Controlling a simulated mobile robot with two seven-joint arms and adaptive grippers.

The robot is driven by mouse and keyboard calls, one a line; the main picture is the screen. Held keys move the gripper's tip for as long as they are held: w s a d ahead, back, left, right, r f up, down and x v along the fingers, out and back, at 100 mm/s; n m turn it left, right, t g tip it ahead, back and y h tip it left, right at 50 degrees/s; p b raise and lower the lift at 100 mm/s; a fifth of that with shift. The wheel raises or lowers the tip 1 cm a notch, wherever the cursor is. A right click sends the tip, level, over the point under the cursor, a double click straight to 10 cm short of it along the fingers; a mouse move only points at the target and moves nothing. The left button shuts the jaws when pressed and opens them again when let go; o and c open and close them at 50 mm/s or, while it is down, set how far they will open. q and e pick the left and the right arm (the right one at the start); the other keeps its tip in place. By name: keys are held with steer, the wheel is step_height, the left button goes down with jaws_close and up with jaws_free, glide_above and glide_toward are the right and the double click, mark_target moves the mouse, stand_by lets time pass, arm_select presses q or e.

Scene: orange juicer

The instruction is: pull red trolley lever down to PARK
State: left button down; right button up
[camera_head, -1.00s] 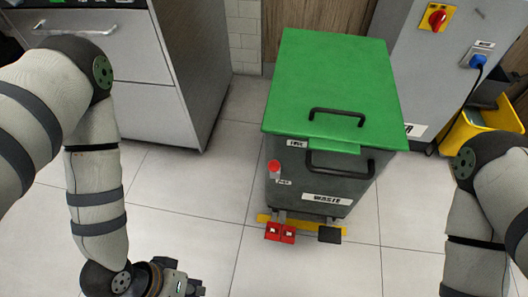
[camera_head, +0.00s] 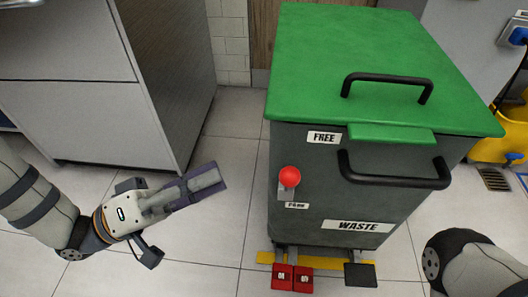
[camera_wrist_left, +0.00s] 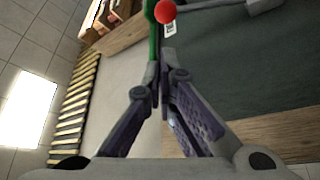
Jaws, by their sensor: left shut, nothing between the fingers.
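The red lever knob (camera_head: 289,177) is on the front left of the grey waste trolley (camera_head: 350,160) with a green lid. A FREE label (camera_head: 324,137) is above it and a small label, partly unclear, is just below it. My left gripper (camera_head: 208,182) is shut and empty, to the left of the knob and apart from it. In the left wrist view the red knob (camera_wrist_left: 165,11) shows at the top, beyond the closed fingertips (camera_wrist_left: 160,85). My right gripper is out of view; only part of my right arm shows at lower right.
Black handles (camera_head: 395,170) stick out at the trolley front and on its lid. A steel cabinet (camera_head: 170,70) stands at left. Tiled floor is clear between cabinet and trolley.

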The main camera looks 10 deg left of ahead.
mark_target(288, 186)
arm_select(q)
steer(key=b+x, duration=0.1)
steer(key=x, duration=0.9)
steer(key=shift+b, duration=0.3)
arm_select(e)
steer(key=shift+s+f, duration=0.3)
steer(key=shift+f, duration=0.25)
arm_select(q)
steer(key=shift+f, duration=0.2)
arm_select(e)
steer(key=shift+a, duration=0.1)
